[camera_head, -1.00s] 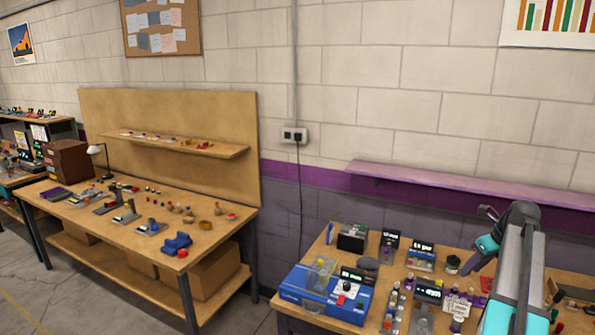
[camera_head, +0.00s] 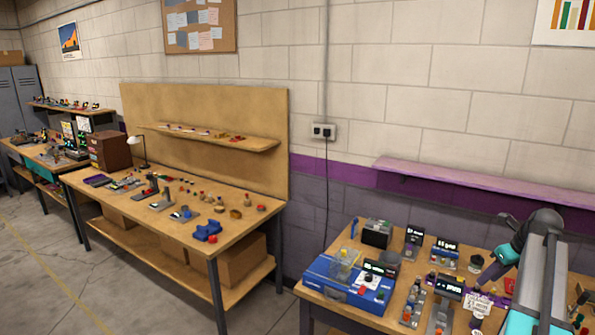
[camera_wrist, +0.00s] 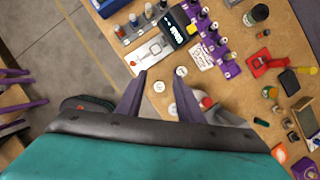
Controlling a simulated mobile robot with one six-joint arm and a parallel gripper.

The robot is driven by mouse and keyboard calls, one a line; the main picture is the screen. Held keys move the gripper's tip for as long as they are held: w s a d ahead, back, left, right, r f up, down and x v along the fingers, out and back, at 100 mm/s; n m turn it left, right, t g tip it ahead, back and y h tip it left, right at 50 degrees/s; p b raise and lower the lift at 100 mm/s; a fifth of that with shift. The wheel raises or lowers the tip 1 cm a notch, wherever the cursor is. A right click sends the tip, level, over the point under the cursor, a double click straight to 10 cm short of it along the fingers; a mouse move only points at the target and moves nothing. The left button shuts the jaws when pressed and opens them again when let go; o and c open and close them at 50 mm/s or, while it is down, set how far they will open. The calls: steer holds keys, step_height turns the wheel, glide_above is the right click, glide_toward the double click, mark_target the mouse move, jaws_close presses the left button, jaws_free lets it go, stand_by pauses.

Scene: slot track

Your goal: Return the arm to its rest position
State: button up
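My arm shows at the right of the head view, held over the right-hand workbench (camera_head: 345,312). Its gripper (camera_head: 478,281) points down and to the left there, small and partly lost against the bench items. In the wrist view my gripper (camera_wrist: 160,76) has its two purple fingers apart, with nothing between them. The bench top and small round pieces show beyond the fingertips.
The right bench holds a blue case (camera_head: 345,283), small displays and many little parts. A purple shelf (camera_head: 470,182) is on the wall above it. Another cluttered bench (camera_head: 140,222) stands to the left, with open floor (camera_head: 55,260) in front.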

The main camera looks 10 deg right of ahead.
steer(key=w+a+f+n+g+y+b, duration=0.1)
steer(key=w+a+f+n+g+b, duration=0.1)
steer(key=a+f, duration=1.2)
steer(key=w+a+f+n+g+y+b, duration=0.2)
steer(key=w+a+f+b, duration=0.1)
steer(key=a+f, duration=1.15)
steer(key=s+a+f+n+g+b, duration=0.2)
steer(key=s+a+f, duration=0.3)
steer(key=a+f, duration=0.45)
steer(key=s+a+f+n+g+h+b, duration=0.1)
steer(key=s+a+f+n+g, duration=0.1)
steer(key=s+a+f+n, duration=0.4)
steer(key=s+a+f+n+g+b, duration=0.1)
steer(key=s+a+f+n+b, duration=0.1)
steer(key=s+a+f, duration=0.65)
steer(key=s+d+f+n+h, duration=0.1)
steer(key=s+f+n, duration=0.4)
steer(key=s+n, duration=0.3)
steer(key=s+f+n+g+h+b, duration=0.1)
steer(key=s+f+n, duration=0.3)
steer(key=s+n, duration=0.4)
steer(key=n+h, duration=0.1)
steer(key=n, duration=0.3)
steer(key=shift+s+d+f+n, duration=0.3)
steer(key=shift+s+d+f, duration=0.05)
steer(key=shift+s+f, duration=0.05)
